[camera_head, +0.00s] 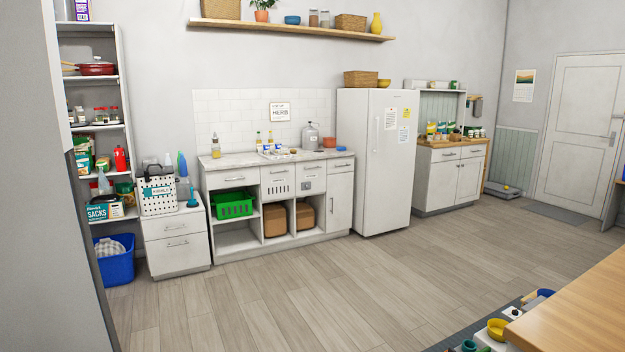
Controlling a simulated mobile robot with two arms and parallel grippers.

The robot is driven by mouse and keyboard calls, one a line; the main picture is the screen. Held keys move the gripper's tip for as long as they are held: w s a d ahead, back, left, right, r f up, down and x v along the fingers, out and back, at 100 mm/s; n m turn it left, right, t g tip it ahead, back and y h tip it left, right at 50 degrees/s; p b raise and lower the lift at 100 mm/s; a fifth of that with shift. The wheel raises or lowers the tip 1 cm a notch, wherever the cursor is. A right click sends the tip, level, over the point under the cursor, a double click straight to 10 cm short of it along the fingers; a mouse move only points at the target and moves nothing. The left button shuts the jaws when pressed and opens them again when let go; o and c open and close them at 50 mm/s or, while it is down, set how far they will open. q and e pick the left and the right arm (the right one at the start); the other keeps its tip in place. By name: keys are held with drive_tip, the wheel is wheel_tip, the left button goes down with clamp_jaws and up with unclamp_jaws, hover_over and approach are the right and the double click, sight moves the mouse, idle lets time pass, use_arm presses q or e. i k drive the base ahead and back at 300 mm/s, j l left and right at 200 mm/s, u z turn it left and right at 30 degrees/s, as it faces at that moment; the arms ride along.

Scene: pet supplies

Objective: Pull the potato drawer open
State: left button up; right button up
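A white counter unit (245,243) stands against the back wall. It has a plain drawer (234,179) at upper left and two fronts with slots and small labels, one in the middle (279,189) and one to its right (312,184). Another drawer (340,166) is at upper right, above a door. All these fronts look shut. The labels are too small to read, so I cannot tell which is the potato drawer. Neither of my grippers is in view.
A low white drawer cabinet (178,248) and a blue bin (116,268) stand left of the unit; a white fridge (375,160) stands right. A wooden table (580,315) fills the lower right. The wooden floor (300,295) between is clear.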

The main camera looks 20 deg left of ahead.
sight(314, 171)
drive_tip(key=i+u, duration=0.3)
drive_tip(key=i, duration=0.45)
drive_tip(key=i+j+u, duration=0.25)
drive_tip(key=i+u, duration=0.2)
drive_tip(key=i, duration=0.8)
drive_tip(key=i+l+u, duration=0.2)
drive_tip(key=i+u, duration=0.25)
drive_tip(key=i, duration=0.85)
drive_tip(key=i+l+z, duration=0.15)
drive_tip(key=i+z, duration=0.25)
drive_tip(key=i, duration=0.2)
drive_tip(key=i+j+z, duration=0.1)
drive_tip(key=i+z, duration=0.35)
drive_tip(key=i, duration=0.15)
drive_tip(key=i+j+z, duration=0.25)
drive_tip(key=i+z, duration=0.15)
drive_tip(key=i, duration=0.2)
drive_tip(key=i+l+z, duration=0.15)
drive_tip(key=i, duration=0.75)
drive_tip(key=i+l+z, duration=0.15)
drive_tip(key=i, duration=0.75)
drive_tip(key=i+l+u, duration=0.1)
